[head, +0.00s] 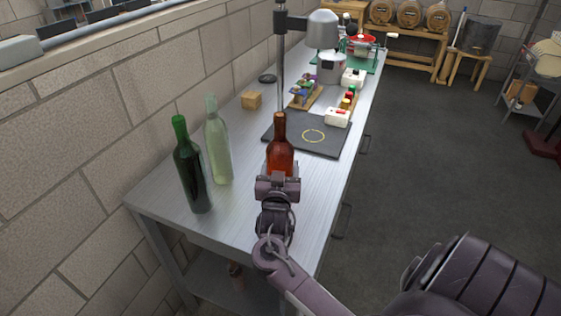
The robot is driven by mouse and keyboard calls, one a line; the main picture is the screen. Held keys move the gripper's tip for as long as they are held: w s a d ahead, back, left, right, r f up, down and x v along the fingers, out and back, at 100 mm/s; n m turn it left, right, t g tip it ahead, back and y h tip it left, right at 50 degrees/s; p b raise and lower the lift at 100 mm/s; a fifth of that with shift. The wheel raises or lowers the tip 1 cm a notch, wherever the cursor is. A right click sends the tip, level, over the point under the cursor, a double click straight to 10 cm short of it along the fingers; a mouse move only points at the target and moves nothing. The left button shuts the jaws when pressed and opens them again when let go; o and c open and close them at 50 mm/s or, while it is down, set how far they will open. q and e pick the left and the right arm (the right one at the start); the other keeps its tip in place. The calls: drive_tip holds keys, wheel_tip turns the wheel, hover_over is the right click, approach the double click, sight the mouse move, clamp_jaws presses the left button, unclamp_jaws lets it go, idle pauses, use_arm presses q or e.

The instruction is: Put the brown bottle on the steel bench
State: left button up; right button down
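The brown bottle (280,157) is upright over the near part of the steel bench (238,212), in front of the dark mat. My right gripper (278,180), on the arm from the lower right, is at the bottle's lower body and looks shut on it. The gripper hides the bottle's base and most of the finger contact, so I cannot tell whether the bottle touches the bench. My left gripper is not in view.
A dark green bottle (191,172) and a clear pale bottle (218,148) stand to the left. Behind are a dark mat (325,146) with a yellow ring, a wooden block (252,100) and a stand (281,60). Bare bench lies around the gripper.

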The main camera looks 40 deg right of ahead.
drive_tip(key=shift+r, duration=0.15)
drive_tip(key=c, duration=0.7)
unclamp_jaws()
drive_tip(key=shift+f, duration=0.2)
drive_tip(key=o, duration=0.4)
drive_tip(key=shift+s+a, duration=0.1)
drive_tip(key=shift+r, duration=0.1)
drive_tip(key=b+v, duration=0.2)
drive_tip(key=v, duration=1)
drive_tip(key=shift+r, duration=0.15)
